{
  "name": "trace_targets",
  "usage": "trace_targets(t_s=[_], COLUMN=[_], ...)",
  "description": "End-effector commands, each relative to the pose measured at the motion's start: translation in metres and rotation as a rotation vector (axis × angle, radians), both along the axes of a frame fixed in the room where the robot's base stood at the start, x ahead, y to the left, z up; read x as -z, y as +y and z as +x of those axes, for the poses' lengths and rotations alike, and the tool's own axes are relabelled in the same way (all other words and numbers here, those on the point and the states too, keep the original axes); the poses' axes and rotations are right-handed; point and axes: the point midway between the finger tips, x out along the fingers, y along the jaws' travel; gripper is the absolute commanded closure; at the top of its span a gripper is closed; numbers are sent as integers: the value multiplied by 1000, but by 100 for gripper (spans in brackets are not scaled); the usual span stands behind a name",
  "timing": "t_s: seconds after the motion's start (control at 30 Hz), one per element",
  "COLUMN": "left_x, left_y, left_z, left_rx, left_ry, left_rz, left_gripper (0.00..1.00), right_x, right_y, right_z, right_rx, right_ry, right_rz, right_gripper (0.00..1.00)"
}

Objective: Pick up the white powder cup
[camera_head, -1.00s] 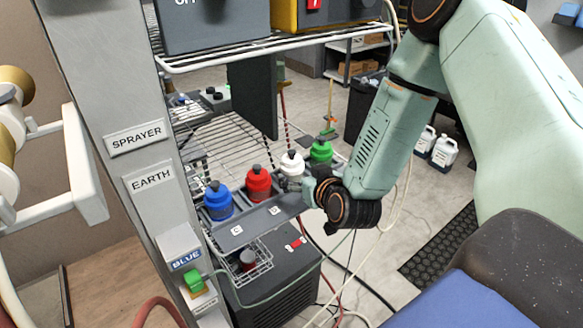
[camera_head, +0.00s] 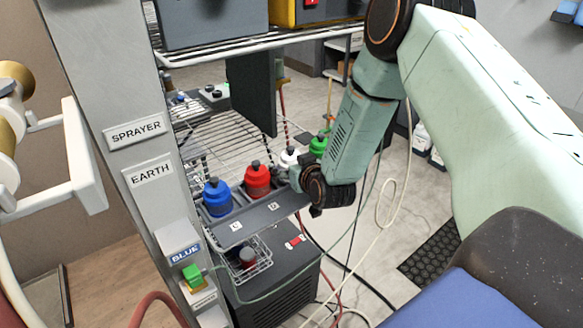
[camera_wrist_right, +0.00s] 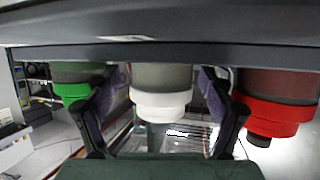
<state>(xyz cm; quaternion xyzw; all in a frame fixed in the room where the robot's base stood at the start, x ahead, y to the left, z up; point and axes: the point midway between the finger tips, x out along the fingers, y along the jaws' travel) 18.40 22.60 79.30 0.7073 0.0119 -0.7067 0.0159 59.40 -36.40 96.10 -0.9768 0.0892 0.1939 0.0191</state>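The white powder cup (camera_head: 289,157) stands in the rack (camera_head: 262,217) between the red cup (camera_head: 257,180) and the green cup (camera_head: 318,146). In the head view my right gripper (camera_head: 288,174) is at the rack by the white cup and hides its lower part. In the right wrist view, which looks upside down, the white cup (camera_wrist_right: 161,97) is between the two fingers of my right gripper (camera_wrist_right: 162,82). The fingers are apart, one on each side, with narrow gaps to the cup. My left gripper is not in view.
A blue cup (camera_head: 217,197) stands at the near end of the row. A wire shelf (camera_head: 225,135) lies behind the cups and another shelf hangs above. A grey post (camera_head: 130,160) with labels stands at left. Loose hoses hang to the right of the rack.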

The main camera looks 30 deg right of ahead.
Motion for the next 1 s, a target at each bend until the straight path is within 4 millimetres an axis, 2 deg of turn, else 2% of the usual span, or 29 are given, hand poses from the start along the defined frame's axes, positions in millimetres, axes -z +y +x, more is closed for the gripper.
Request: trace_targets(t_s=[0.07, 0.6, 0.87, 1.0], left_x=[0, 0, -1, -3], left_y=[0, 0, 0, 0], left_z=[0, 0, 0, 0], left_rx=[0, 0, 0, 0], left_ry=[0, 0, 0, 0], left_rz=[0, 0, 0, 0], left_gripper=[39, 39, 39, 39], right_x=[0, 0, -4, -23], right_y=[0, 0, 0, 0], right_z=[0, 0, 0, 1], right_rx=[0, 0, 0, 2], right_ry=[0, 0, -2, -5], right_rz=[0, 0, 0, 1], right_gripper=[27, 72, 73, 73])
